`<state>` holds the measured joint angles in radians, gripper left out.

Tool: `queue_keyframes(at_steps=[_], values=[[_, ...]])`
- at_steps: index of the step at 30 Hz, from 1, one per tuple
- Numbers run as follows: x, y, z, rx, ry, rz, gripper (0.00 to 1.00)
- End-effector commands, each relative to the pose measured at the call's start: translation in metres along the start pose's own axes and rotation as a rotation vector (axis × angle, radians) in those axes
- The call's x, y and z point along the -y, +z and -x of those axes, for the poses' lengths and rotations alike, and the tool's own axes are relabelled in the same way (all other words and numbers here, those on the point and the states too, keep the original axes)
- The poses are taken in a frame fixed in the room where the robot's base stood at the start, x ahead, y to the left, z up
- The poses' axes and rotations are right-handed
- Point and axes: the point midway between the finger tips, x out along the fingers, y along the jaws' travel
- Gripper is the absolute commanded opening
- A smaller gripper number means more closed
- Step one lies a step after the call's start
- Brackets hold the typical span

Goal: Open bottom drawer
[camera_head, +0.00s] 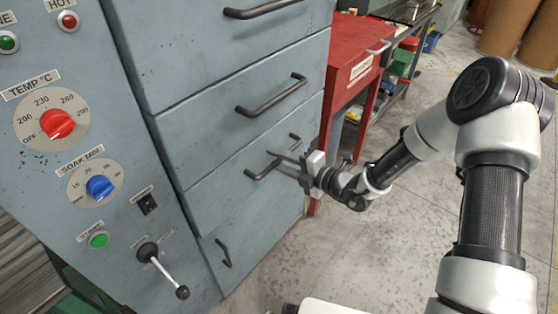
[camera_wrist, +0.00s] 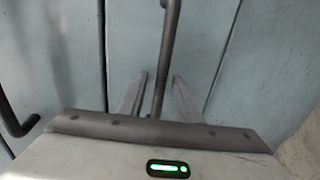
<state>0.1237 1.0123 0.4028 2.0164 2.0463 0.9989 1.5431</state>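The blue-grey cabinet front has a stack of drawers with dark bar handles. The lowest wide drawer (camera_head: 225,190) has a horizontal bar handle (camera_head: 262,172) and looks shut. My gripper (camera_head: 278,156) is at the right part of this handle. In the wrist view, a dark bar handle (camera_wrist: 167,50) runs between the two fingers of my gripper (camera_wrist: 160,82). The fingers are apart, with a gap on each side of the bar, and do not visibly grip it. The gripper partly hides the handle in the head view.
Two drawers with bar handles (camera_head: 271,95) are above. A lower panel has a small upright handle (camera_head: 223,253). A lever (camera_head: 165,272) and knobs (camera_head: 57,123) are at left. A red cabinet (camera_head: 345,62) stands behind; open floor (camera_head: 400,230) lies right.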

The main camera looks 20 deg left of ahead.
Motion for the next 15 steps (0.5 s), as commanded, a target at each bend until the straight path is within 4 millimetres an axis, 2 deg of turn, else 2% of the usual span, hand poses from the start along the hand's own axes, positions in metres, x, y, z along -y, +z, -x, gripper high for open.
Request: queue_keyframes(at_steps=[3,8,9,15], values=[[0.0,0.0,0.0002,0.0,0.0,0.0,0.29],[0.0001,-0.0001,0.0004,0.0,0.0,0.0,0.02],[0.0001,-0.0001,0.0004,0.0,0.0,0.0,0.0],[0.0001,0.0,0.0008,0.0,0.0,0.0,0.0]])
